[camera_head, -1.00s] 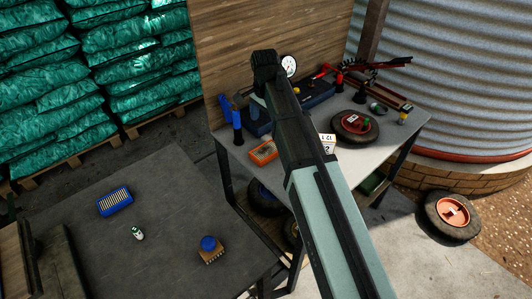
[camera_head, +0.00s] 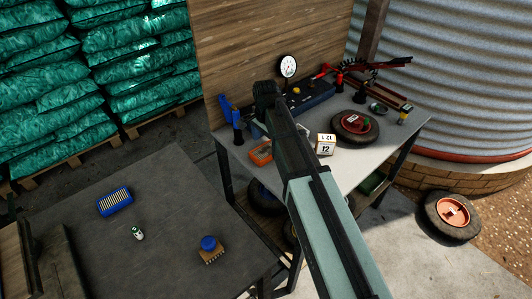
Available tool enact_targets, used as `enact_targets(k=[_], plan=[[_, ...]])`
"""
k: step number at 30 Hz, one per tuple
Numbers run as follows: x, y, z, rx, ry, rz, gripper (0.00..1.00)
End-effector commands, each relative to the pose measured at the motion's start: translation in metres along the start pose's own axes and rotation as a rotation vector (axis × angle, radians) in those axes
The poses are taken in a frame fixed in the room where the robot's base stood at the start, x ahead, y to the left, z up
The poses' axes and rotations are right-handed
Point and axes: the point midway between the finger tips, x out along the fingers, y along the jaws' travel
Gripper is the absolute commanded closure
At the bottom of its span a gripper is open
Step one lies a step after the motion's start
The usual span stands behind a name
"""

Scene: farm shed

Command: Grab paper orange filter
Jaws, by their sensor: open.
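The orange paper filter (camera_head: 260,153), a small orange-framed block with a greyish top, lies near the front left edge of the grey workbench (camera_head: 300,172). My arm reaches in from the lower right, and its dark end, with my gripper (camera_head: 265,94), is above the back left of the bench. In the picture the gripper is above the filter and apart from it. The fingers are hard to make out against the dark arm; nothing is seen held. The arm passes just right of the filter, whose right edge is close to the arm's outline.
A round gauge (camera_head: 288,67), a white box marked 12 (camera_head: 326,144) and a wheel (camera_head: 356,127) are also on the bench. A nearer dark table (camera_head: 150,200) holds a blue filter (camera_head: 115,201) and a brush (camera_head: 211,249).

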Motion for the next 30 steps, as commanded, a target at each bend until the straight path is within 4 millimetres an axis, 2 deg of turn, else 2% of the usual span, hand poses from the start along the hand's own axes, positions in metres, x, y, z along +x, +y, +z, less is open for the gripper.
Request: enact_targets(k=[7,16,30], plan=[[0.029,0.0,-0.001,0.0,-0.001,0.002,0.0],[0.033,0.0,-0.001,0.0,0.0,0.0,0.01],[0.033,0.0,-0.001,0.0,0.0,0.0,0.46]])
